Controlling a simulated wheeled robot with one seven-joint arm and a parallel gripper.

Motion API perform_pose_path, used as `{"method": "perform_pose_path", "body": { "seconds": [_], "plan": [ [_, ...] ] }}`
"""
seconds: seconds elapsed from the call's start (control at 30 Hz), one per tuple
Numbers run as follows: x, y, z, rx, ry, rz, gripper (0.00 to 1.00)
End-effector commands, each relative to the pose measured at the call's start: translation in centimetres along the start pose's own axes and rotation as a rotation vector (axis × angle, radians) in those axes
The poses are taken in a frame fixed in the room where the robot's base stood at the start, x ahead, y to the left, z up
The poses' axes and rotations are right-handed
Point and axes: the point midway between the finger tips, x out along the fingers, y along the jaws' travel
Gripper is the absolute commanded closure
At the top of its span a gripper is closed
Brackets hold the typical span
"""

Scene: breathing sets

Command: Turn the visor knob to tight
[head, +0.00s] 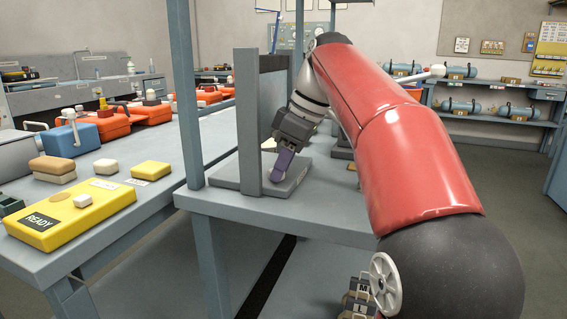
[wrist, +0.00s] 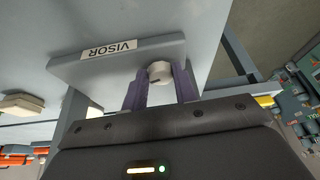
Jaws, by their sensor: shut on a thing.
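The visor knob (wrist: 159,71) is a small white round knob with a short dark mark on its face. It sits at the edge of a grey plate (wrist: 172,48), beside a white VISOR label (wrist: 108,49) that appears upside down in the wrist view. My gripper (wrist: 160,86) is shut on the knob, with one purple finger on each side. In the head view my gripper (head: 279,172) points down at the grey stand's base (head: 228,181), and the fingers mostly hide the knob. I cannot read any tight marking, so the knob's setting is unclear.
The stand's upright grey panel (head: 248,112) rises close left of my gripper, and a blue-grey post (head: 188,95) stands further left. A yellow READY box (head: 75,213) and several orange cases (head: 103,126) lie on the left bench. Shelves with blue cylinders (head: 461,106) are behind.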

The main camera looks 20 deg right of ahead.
Motion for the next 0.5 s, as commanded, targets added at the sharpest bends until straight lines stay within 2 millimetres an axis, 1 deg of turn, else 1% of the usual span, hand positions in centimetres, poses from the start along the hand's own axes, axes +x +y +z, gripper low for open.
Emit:
{"method": "perform_pose_path", "body": {
  "seconds": [0.5],
  "plan": [
    [-0.04,-0.63,-0.18,0.357,0.0,0.148,0.95]
  ]
}}
